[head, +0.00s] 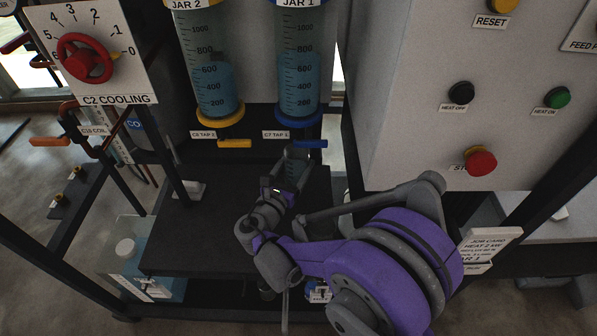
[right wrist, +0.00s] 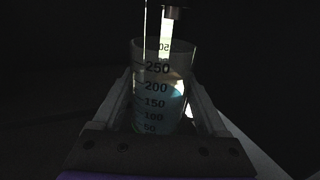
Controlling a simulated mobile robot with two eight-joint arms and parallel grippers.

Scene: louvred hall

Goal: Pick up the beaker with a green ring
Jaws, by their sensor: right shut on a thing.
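The beaker (right wrist: 158,88), a clear one with black marks up to 250, stands between the two fingers of my right gripper (right wrist: 160,110) in the right wrist view. The fingers are shut on its sides. It looks upright, with a bluish patch in its lower part. In the head view my right gripper (head: 292,178) is below the blue tap of JAR 1, and the beaker is hard to make out there. My left gripper is not in view.
JAR 1 (head: 300,70) with its blue tap (head: 310,143) and JAR 2 (head: 208,75) with its yellow tap (head: 234,143) hang above the dark shelf (head: 215,235). A button panel (head: 430,60) stands at right. A clear tank (head: 150,270) is lower left.

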